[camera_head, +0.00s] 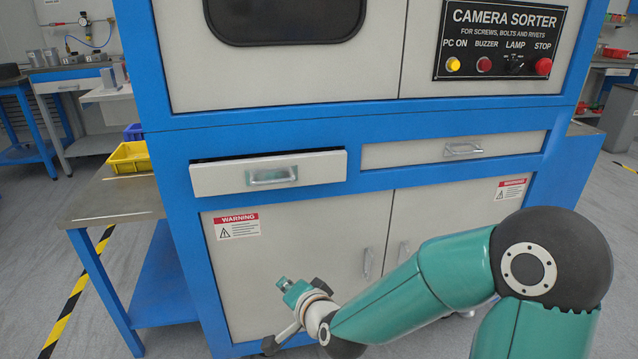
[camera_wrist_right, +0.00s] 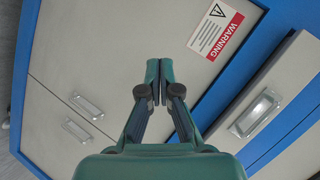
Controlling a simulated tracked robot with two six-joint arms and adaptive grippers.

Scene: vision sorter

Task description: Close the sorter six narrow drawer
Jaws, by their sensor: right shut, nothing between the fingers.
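The camera sorter (camera_head: 350,123) is a blue and light grey cabinet. Its left narrow drawer (camera_head: 220,179) stands a little out from the frame, with a dark gap along its top edge and a metal handle (camera_head: 271,177) on its front. The right narrow drawer (camera_head: 400,153) sits flush. My right gripper (camera_head: 283,284) is shut and empty, below the left drawer and in front of the lower left door (camera_head: 330,225). In the right wrist view, the shut fingers (camera_wrist_right: 159,70) point over the door, and the drawer's handle (camera_wrist_right: 257,112) is at the right. My left gripper is not in view.
A side table (camera_head: 110,200) with a yellow bin (camera_head: 128,157) and a blue bin (camera_head: 133,132) stands left of the sorter. A control panel (camera_head: 500,40) is at the upper right. Door handles (camera_head: 367,264) stick out below the drawers. The floor at the left is clear.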

